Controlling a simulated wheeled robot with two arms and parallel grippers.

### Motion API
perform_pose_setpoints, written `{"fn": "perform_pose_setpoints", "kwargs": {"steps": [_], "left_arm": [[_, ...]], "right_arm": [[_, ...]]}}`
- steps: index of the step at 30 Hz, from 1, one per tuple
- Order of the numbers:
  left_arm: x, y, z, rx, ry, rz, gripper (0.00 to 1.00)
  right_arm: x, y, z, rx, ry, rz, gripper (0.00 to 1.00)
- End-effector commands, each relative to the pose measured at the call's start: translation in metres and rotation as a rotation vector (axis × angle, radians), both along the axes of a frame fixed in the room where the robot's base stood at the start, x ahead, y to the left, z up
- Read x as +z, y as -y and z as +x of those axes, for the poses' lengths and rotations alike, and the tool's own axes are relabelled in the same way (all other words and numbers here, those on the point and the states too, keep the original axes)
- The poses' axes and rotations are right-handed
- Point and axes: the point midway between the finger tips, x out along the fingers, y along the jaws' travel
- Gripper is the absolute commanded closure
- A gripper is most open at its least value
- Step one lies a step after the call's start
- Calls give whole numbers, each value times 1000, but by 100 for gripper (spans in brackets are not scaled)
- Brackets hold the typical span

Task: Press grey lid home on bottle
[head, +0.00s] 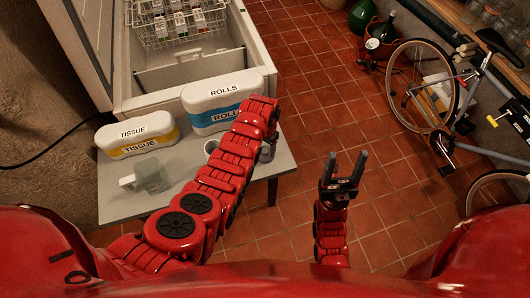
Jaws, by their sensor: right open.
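A pale green see-through bottle or jar (153,176) is on the front left of the grey table (115,208). A small whitish part (127,181) shows at its left side; I cannot tell whether it is a lid. A round grey rim (211,146) shows beside my left arm, partly hidden; I cannot tell whether it is the grey lid. My left arm reaches across the table's right part. Its gripper (266,150) is mostly hidden by the arm, near the table's right edge, so its fingers cannot be made out. My right gripper (346,167) is open and empty over the tiled floor, right of the table.
A tissue box (137,137) and a rolls box (212,103) stand at the table's back. Behind is an open white chest (190,71) with a wire basket (180,25). A bicycle (435,90) leans at the right. The tiled floor (320,90) between is clear.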

Motion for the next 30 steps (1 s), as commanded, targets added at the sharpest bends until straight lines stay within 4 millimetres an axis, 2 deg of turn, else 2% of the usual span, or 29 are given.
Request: {"fn": "perform_pose_setpoints", "kwargs": {"steps": [1, 9, 10, 23, 30], "left_arm": [[0, 0, 0, 0, 0, 0, 49], [0, 0, 0, 0, 0, 0, 98], [0, 0, 0, 0, 0, 0, 100], [1, 0, 0, 0, 0, 0, 100], [11, 0, 2, 0, 4, -2, 100]], "right_arm": [[0, 0, 0, 0, 0, 0, 40], [0, 0, 0, 0, 0, 0, 40], [0, 0, 0, 0, 0, 0, 40], [-1, 0, 0, 0, 0, 0, 40], [-9, 0, 0, 0, 0, 0, 40]]}}
